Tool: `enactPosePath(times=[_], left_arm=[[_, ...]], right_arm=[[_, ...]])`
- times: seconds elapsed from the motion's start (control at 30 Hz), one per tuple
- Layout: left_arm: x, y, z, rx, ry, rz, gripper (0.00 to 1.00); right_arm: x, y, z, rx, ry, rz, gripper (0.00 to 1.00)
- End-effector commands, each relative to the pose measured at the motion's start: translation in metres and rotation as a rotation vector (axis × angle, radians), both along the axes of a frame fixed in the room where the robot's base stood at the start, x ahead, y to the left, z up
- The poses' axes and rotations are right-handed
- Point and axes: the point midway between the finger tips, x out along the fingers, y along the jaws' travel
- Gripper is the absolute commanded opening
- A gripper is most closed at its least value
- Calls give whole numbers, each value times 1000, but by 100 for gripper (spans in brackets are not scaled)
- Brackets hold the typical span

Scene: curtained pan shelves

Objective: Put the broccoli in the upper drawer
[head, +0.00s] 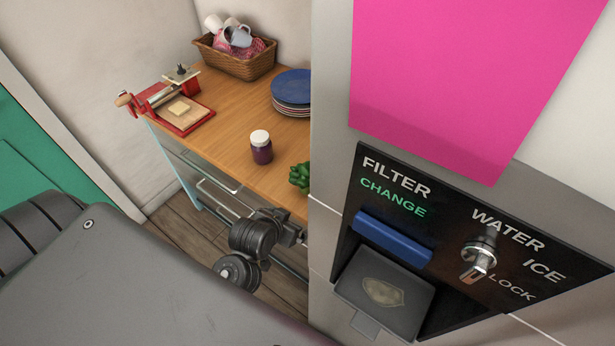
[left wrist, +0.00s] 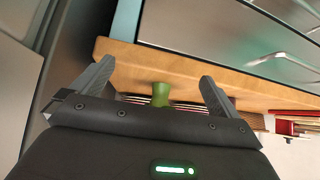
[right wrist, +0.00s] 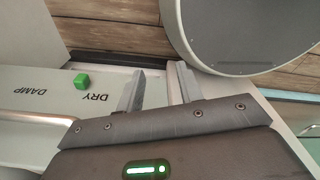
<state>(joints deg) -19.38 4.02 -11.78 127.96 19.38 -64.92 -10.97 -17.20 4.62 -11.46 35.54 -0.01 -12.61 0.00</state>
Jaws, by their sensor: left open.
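The green broccoli (head: 300,176) stands on the wooden counter, partly cut off from the head view by the fridge. In the left wrist view its green stalk (left wrist: 160,93) shows between the spread fingers of my left gripper (left wrist: 158,82). That gripper (head: 294,233) is open and empty, in front of the counter edge in the head view. Whether the fingers reach around the stalk I cannot tell. The drawer fronts (head: 200,163) below the counter look shut, with bar handles. My right gripper (right wrist: 158,70) has its fingers apart with nothing between them.
The fridge (head: 325,130) blocks the right side.

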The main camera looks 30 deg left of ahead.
Motion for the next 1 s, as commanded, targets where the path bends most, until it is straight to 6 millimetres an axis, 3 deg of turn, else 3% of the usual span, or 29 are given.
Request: enactPosePath(times=[0.03,0.13,0.3,0.47,0.8,1.0], left_arm=[[9,0,23,-12,-50,11,100],[34,4,55,-20,-161,56,100],[45,8,75,-22,-226,89,100],[51,9,70,-19,-229,89,100],[89,12,44,-18,-229,90,100],[93,12,42,-20,-228,91,100]], right_arm=[[0,0,3,0,0,0,36],[0,0,4,0,0,0,36],[-1,0,4,0,1,0,36],[1,0,1,0,-1,0,36],[0,1,-9,1,0,0,36],[0,1,-9,1,0,0,36]])
